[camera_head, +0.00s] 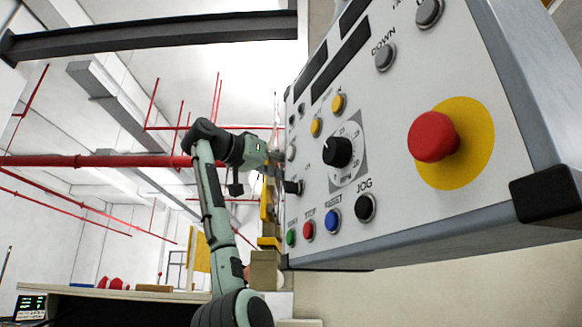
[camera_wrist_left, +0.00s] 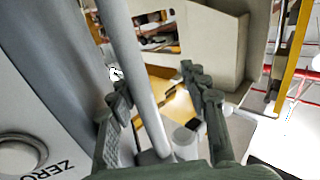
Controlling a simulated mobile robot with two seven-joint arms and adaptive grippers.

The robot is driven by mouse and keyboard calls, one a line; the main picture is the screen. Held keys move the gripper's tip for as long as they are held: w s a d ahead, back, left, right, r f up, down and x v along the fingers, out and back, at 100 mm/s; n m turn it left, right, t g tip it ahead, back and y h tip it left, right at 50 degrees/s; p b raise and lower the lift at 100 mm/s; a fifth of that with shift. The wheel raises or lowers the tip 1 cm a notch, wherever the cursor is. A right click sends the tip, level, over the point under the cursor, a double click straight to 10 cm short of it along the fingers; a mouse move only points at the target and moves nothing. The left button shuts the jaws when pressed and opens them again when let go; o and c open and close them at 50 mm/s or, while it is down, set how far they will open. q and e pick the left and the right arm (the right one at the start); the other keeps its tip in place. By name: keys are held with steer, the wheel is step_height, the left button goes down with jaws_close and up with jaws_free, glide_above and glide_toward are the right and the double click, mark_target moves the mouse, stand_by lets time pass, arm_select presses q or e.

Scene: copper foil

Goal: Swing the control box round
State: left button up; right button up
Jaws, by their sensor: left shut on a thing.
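The control box (camera_head: 400,95) fills the right of the head view, its light face tilted and turned toward the left. It carries a red mushroom button (camera_head: 433,137) on a yellow disc, a black dial (camera_head: 337,152) and several coloured buttons. My left gripper (camera_head: 290,187) is at the box's far left edge in the head view. In the left wrist view, the fingers of my left gripper (camera_wrist_left: 158,100) are on either side of a grey bar (camera_wrist_left: 135,70), shut on it. The box face (camera_wrist_left: 35,130) is close on the left there. My right gripper is out of view.
A pale bench (camera_head: 170,296) with small red and dark objects is at the lower left. A display with lit digits (camera_head: 32,306) stands at the far lower left. A dark beam (camera_head: 150,38) and red pipes (camera_head: 100,161) are overhead.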

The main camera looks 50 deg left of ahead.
arm_select(q)
steer(key=shift+w, duration=0.3)
